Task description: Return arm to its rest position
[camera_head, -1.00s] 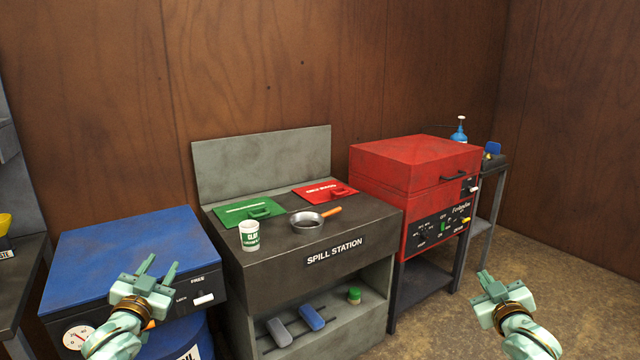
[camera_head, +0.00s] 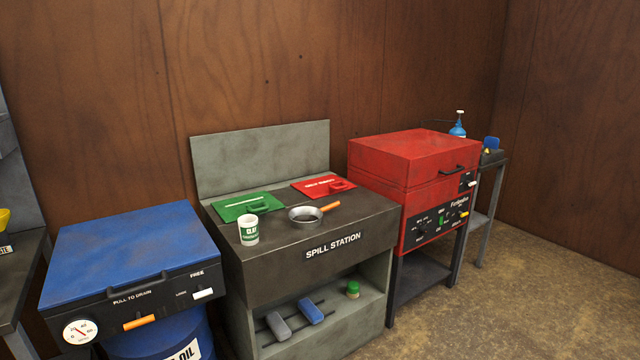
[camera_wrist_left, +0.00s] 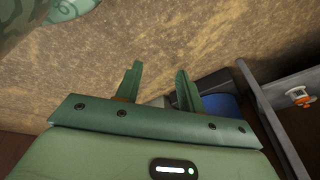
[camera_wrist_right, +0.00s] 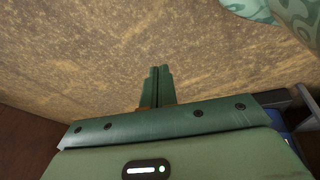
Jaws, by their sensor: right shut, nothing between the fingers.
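My arms are out of the head view. In the left wrist view my left gripper (camera_wrist_left: 158,85) has its two green fingers apart with nothing between them, above the speckled brown floor (camera_wrist_left: 90,60). In the right wrist view my right gripper (camera_wrist_right: 159,72) has its fingers together and empty, also above the floor. Part of one of my own green arm links shows at the top corner of each wrist view.
The spill station (camera_head: 290,270) stands centre, with a cup (camera_head: 249,230), a pan (camera_head: 305,216) and green and red lids on top. A blue-lidded unit (camera_head: 130,245) is left, a red box (camera_head: 415,165) right. Open floor (camera_head: 530,290) lies at right.

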